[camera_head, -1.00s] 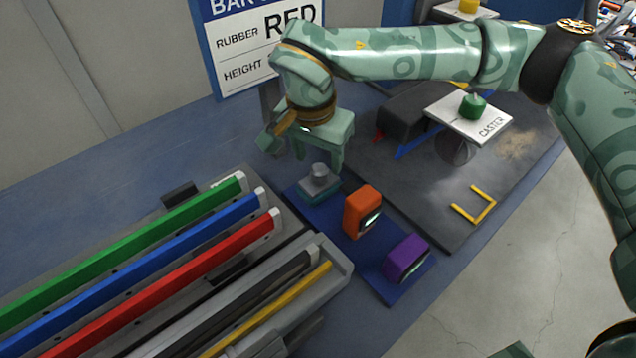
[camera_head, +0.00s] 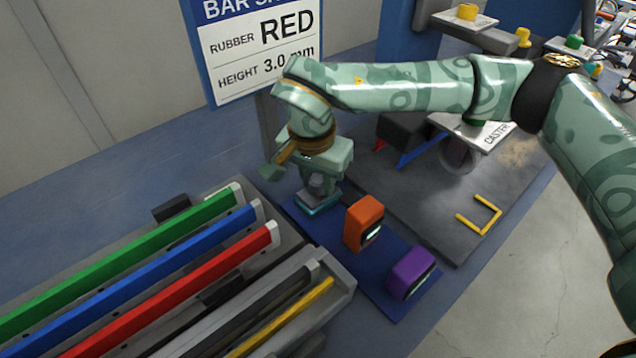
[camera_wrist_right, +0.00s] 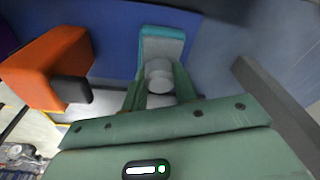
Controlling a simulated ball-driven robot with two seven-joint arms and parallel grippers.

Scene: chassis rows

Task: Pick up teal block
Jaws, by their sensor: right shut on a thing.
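The teal block (camera_head: 318,204) has a grey knob on top and stands at the far left end of the blue mat. My right gripper (camera_head: 318,186) points down over it and is shut on the grey knob. In the right wrist view the teal block (camera_wrist_right: 162,45) lies beyond the fingers, and the round grey knob shows between them at my right gripper (camera_wrist_right: 160,88). I cannot tell whether the block is still resting on the mat. My left gripper is not in view.
An orange block (camera_head: 362,222) stands close to the right of the teal block, and a purple block (camera_head: 410,273) is farther right on the blue mat (camera_head: 372,287). A rack of green, blue and red bars (camera_head: 190,285) lies to the left. A dark mat with yellow corner marks (camera_head: 482,215) is behind.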

